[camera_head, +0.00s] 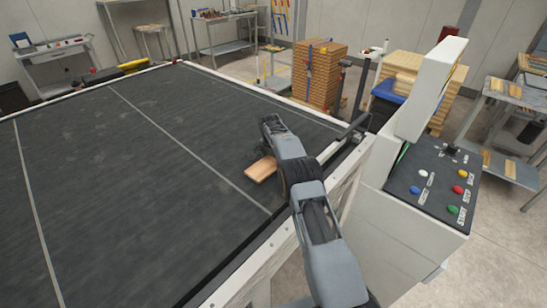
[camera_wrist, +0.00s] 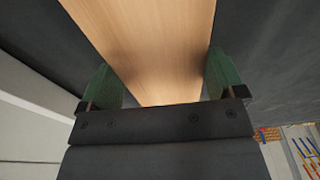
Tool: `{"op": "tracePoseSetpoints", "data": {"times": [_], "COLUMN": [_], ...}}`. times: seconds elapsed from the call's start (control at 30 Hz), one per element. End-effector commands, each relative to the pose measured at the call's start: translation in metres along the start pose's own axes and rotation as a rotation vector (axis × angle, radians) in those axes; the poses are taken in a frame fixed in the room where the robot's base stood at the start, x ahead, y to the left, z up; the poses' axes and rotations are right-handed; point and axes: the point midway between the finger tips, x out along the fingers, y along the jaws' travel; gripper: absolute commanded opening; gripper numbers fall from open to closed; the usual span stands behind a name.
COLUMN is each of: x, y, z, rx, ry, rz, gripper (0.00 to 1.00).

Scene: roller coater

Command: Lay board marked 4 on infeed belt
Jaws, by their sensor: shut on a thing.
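A light wooden board (camera_head: 262,168) is over the right part of the dark infeed belt (camera_head: 130,165), near the belt's right edge. I cannot tell whether it touches the belt or is just above it. No number shows on it. In the wrist view the board (camera_wrist: 150,40) runs between the two green-padded fingers of my gripper (camera_wrist: 160,78), which is shut on its sides. In the head view my wrist and arm hide the fingers and part of the board.
A control panel (camera_head: 432,180) with coloured buttons stands right of the belt. A white frame rail (camera_head: 262,262) edges the belt. Stacked boards (camera_head: 317,75) stand behind, and a shelf rack (camera_head: 512,105) is at far right. The rest of the belt is clear, with pale lines along it.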

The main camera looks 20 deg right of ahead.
Motion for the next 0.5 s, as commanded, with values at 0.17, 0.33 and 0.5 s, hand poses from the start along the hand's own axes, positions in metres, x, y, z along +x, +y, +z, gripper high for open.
{"op": "tracePoseSetpoints", "data": {"times": [0.17,0.33,0.5], "x": [-0.0001,0.003,0.0027], "y": [-0.0002,0.0,0.0001], "z": [-0.0001,0.0004,0.0003], "rx": [0.0,0.0,0.0], "ry": [0.001,0.0,0.0], "rz": [-0.001,0.0,0.0], "gripper": [0.54,0.92,1.0]}}
